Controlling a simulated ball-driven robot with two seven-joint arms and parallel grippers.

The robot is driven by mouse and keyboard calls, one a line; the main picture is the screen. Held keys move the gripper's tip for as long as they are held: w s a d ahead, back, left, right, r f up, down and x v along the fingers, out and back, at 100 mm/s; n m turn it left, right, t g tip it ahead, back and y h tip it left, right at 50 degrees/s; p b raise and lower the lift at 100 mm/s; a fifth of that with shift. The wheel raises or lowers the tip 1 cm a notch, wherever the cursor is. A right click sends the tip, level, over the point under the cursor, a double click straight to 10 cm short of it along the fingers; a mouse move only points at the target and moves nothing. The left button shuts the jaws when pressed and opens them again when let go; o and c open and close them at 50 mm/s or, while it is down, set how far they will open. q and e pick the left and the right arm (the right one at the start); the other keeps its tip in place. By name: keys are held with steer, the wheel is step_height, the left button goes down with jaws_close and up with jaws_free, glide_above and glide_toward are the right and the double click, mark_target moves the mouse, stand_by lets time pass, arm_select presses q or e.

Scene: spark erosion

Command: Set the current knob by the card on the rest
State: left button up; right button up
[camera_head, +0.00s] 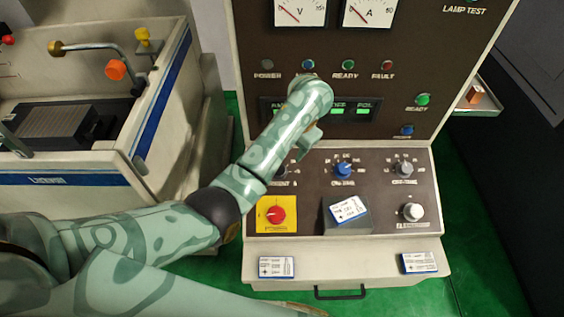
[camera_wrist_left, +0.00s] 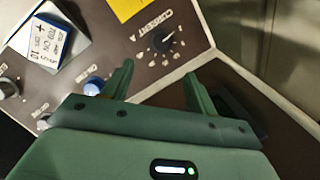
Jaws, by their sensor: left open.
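The current knob (camera_wrist_left: 162,42) is black with a pale pointer mark, on the sloping brown panel, its CURRENT A label beside it in the wrist view. In the head view my left arm partly covers it. The card (camera_head: 348,209) is white with a blue edge and lies tilted on a dark rest (camera_head: 341,225); it also shows in the wrist view (camera_wrist_left: 50,45), its small print hard to read. My left gripper (camera_wrist_left: 159,72) is open and empty, its fingers apart and pointing toward the current knob, with no contact visible. My right gripper is not in view.
A blue knob (camera_head: 343,170) and a grey knob (camera_head: 404,169) sit right of the current knob. A red button on a yellow plate (camera_head: 264,226) is below it. A white knob (camera_head: 413,212) is right of the rest. Two more cards (camera_head: 276,267) (camera_head: 419,262) lie on the front ledge.

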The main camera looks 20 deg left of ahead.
arm_select(q)
steer(key=b, duration=0.1)
glide_toward(281, 170)
steer(key=b+x, duration=0.1)
steer(key=x, duration=0.1)
steer(key=b+x, duration=0.1)
steer(key=x, duration=0.2)
steer(key=b+x, duration=0.1)
steer(key=x, duration=0.1)
steer(key=shift+w+a+f, duration=0.3)
steer(key=shift+w, duration=0.1)
steer(key=shift+s+f, duration=0.15)
steer(key=shift+f, duration=0.25)
steer(key=shift+a+f+b, duration=0.15)
steer(key=shift+f+b, duration=0.05)
steer(key=shift+b, duration=0.1)
steer(key=shift+f, duration=0.2)
steer(key=shift+r, duration=0.1)
steer(key=c, duration=1)
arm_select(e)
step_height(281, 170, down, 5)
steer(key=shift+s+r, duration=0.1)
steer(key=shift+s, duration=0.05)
